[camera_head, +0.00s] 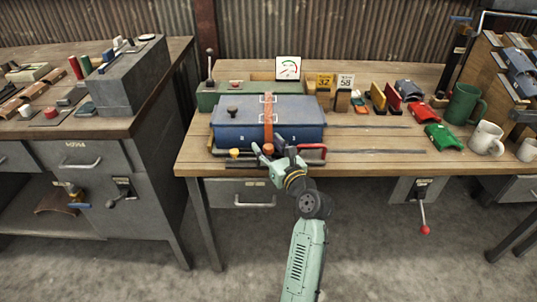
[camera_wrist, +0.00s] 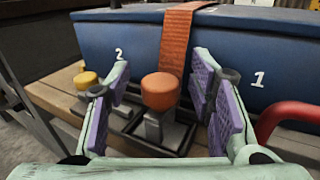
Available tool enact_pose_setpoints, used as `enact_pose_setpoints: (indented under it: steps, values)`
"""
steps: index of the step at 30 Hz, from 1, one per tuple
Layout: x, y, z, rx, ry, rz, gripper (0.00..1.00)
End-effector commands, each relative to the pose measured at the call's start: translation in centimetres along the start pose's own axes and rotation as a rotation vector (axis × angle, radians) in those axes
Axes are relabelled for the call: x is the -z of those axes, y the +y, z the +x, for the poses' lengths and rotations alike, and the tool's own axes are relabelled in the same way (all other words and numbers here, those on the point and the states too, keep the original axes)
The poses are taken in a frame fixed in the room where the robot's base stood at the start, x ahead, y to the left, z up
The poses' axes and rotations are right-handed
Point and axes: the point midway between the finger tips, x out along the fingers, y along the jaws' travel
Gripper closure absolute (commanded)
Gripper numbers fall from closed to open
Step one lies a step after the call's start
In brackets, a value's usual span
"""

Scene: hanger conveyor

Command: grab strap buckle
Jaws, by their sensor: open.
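An orange strap (camera_head: 268,125) runs over the blue box (camera_head: 232,136) and down its front; it also shows in the wrist view (camera_wrist: 178,38). In the wrist view an orange-brown knob (camera_wrist: 161,91) stands on a grey metal piece (camera_wrist: 158,128) in front of the strap's lower end. This looks like the strap buckle, but where the strap joins it is hidden. My gripper (camera_head: 267,149) is open at the box's front; its purple-padded fingers (camera_wrist: 161,68) are on either side of the knob, seemingly apart from it.
A yellow knob (camera_wrist: 87,81) stands just left of my gripper. A red curved handle (camera_head: 313,150) is close on its right. The wooden bench (camera_head: 380,150) has free room right of the box. Mugs (camera_head: 486,138) and a green device (camera_head: 215,95) stand farther off.

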Motion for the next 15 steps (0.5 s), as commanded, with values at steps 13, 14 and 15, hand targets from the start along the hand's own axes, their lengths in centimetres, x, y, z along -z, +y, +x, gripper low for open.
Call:
enact_pose_setpoints:
  steps: [13,14,15]
  values:
    - [0.02,0.01,-0.04,0.0,0.0,0.0,0.72]
    - [0.02,0.01,-0.04,0.0,0.0,0.0,0.74]
    - [0.02,0.01,-0.04,0.0,0.0,0.0,0.77]
